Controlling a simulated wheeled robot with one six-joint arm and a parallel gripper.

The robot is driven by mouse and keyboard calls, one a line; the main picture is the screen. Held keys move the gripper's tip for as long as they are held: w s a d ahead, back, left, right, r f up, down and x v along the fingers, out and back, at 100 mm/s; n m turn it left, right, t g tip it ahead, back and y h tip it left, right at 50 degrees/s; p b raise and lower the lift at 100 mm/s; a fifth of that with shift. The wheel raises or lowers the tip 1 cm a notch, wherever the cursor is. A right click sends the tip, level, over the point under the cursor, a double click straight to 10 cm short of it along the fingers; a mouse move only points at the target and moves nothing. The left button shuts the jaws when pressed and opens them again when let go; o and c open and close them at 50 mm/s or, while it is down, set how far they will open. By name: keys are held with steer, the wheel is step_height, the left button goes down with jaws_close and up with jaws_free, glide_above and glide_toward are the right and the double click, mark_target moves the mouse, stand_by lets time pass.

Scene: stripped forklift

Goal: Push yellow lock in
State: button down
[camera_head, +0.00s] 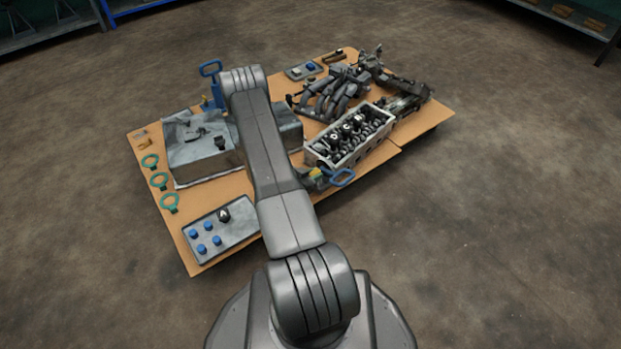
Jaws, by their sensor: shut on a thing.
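A small yellow part (316,173), which may be the yellow lock, sits at the table's near edge, just right of my arm. A blue loop handle (342,178) is beside it and sticks out over the edge. A second blue handle (210,69) stands upright at the far left edge, with a small yellow spot (206,103) low beside it. I cannot tell which yellow part is the lock or how far in it sits. My arm crosses the table in the middle of the view. My gripper is not visible; my own arm hides it.
The wooden table (238,185) holds a grey metal block (205,155), an engine head (350,135), a manifold (340,90) and a plate with blue knobs (240,244). The floor (480,230) on the right is clear.

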steer(key=shift+w, duration=0.15)
steer(key=c, duration=1.2)
jaws_free()
steer(key=shift+d, duration=0.2)
steer(key=p+v, duration=0.4)
steer(key=v, duration=1)
steer(key=shift+w+d+f, duration=0.1)
steer(key=b+x, duration=0.4)
steer(key=x, duration=0.9)
steer(key=shift+w+d+f, duration=0.2)
steer(key=shift+w, duration=0.1)
steer(key=shift+s+a+r+p, duration=0.2)
steer(key=shift+s+a+p, duration=0.2)
steer(key=shift+p, duration=0.1)
steer(key=shift+s+a, duration=0.25)
steer(key=shift+s, duration=0.05)
